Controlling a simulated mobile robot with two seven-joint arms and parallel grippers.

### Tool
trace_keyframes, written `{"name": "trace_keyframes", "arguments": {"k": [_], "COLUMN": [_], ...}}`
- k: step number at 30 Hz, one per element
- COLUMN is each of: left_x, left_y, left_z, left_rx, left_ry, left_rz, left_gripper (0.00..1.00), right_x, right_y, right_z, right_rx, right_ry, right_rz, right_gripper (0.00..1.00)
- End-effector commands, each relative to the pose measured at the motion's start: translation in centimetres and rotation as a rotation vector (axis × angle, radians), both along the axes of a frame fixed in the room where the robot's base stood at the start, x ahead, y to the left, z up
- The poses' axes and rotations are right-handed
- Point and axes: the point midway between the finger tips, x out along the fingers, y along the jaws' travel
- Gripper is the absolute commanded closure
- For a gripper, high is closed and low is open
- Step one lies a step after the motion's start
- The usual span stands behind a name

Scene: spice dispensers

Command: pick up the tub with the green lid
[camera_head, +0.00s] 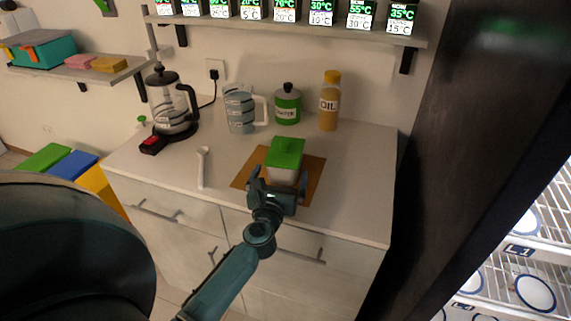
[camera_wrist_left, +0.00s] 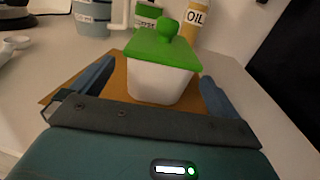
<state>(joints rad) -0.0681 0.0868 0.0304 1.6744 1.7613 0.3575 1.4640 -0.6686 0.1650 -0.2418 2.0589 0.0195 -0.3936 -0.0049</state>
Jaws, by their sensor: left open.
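The tub with the green lid (camera_head: 285,158) stands upright on a brown mat (camera_head: 314,181) on the counter. Its lid is green with a round knob and its body is white. In the left wrist view the tub (camera_wrist_left: 160,80) is straight ahead, between the two fingers. My left gripper (camera_head: 278,180) is open at the near side of the tub. In the left wrist view its blue fingers (camera_wrist_left: 155,92) spread left and right of the tub, with gaps beside the white body. My right gripper is not in view.
Behind the tub stand a green canister (camera_head: 287,104), an oil bottle (camera_head: 329,101), a measuring jug (camera_head: 240,109) and a glass kettle (camera_head: 173,105). A white spoon (camera_head: 202,166) lies to the left. A dark panel (camera_head: 455,110) rises at the right.

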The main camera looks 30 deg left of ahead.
Motion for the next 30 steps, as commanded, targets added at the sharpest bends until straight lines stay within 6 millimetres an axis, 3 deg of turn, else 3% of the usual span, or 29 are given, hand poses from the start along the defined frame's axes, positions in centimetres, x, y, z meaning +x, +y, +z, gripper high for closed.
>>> {"name": "trace_keyframes", "arguments": {"k": [5,13,23,30], "left_x": [1.2,4.9,5.5,5.4], "left_y": [0.5,1.8,2.1,2.1], "left_z": [0.0,0.0,0.0,0.0], "left_rx": [0.002,0.002,0.001,0.001], "left_ry": [0.000,0.000,0.000,0.000], "left_rz": [-0.001,-0.003,-0.002,-0.002], "left_gripper": [0.00,0.00,0.00,0.20], "right_x": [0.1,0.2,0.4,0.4], "right_y": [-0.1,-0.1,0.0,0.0], "right_z": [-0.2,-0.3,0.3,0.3], "right_rx": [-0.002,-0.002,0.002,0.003], "right_ry": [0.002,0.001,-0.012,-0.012], "right_rz": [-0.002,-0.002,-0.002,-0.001], "right_gripper": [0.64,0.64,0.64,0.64]}}
